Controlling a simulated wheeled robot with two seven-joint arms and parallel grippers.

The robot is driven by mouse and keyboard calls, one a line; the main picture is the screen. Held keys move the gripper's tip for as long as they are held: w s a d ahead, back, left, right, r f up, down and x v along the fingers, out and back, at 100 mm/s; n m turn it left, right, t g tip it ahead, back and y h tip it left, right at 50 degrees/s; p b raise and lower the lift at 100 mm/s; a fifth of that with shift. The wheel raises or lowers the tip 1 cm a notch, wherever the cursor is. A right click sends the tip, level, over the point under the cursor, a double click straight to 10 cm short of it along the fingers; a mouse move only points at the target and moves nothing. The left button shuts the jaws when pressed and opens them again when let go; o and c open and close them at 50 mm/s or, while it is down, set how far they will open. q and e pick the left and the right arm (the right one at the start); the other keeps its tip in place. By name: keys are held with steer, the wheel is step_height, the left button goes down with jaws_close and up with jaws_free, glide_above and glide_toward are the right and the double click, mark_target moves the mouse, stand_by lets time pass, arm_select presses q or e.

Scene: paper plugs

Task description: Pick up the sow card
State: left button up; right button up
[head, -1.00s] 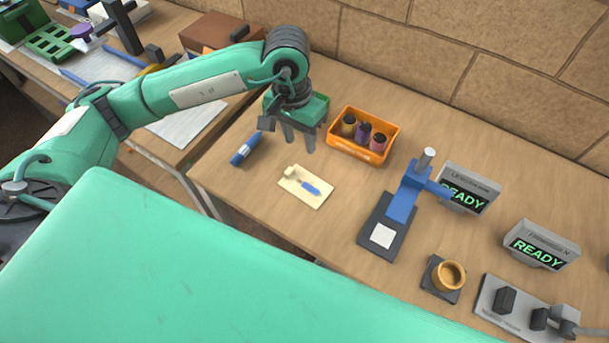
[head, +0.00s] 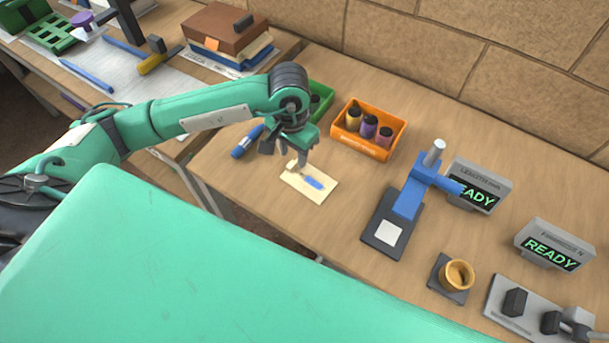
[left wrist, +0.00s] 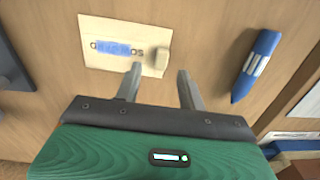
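The sow card, a cream card (head: 316,193) with a blue strip and a small pale knob (head: 293,166), lies flat on the wooden table. In the left wrist view the card (left wrist: 105,32) is at the top, its knob (left wrist: 162,58) at its right end and faint lettering beside the strip. My left gripper (head: 299,160) is over the card's knob end. In the left wrist view its two fingers (left wrist: 160,70) are apart with nothing between them, just short of the knob. I cannot tell the exact height above the card. My right gripper is not in view.
A blue marker-like tube (head: 246,142) lies left of the card. An orange bin (head: 362,142) with several small bottles and a green bin (head: 320,98) stand behind. A blue press-like stand (head: 408,197) is to the right. The table in front of the card is clear.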

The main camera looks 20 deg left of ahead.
arm_select(q)
steer(key=shift+a+f+b, duration=0.1)
steer(key=shift+f+b, duration=0.2)
steer(key=shift+f, duration=1.15)
steer(key=shift+s, duration=0.1)
jaws_close()
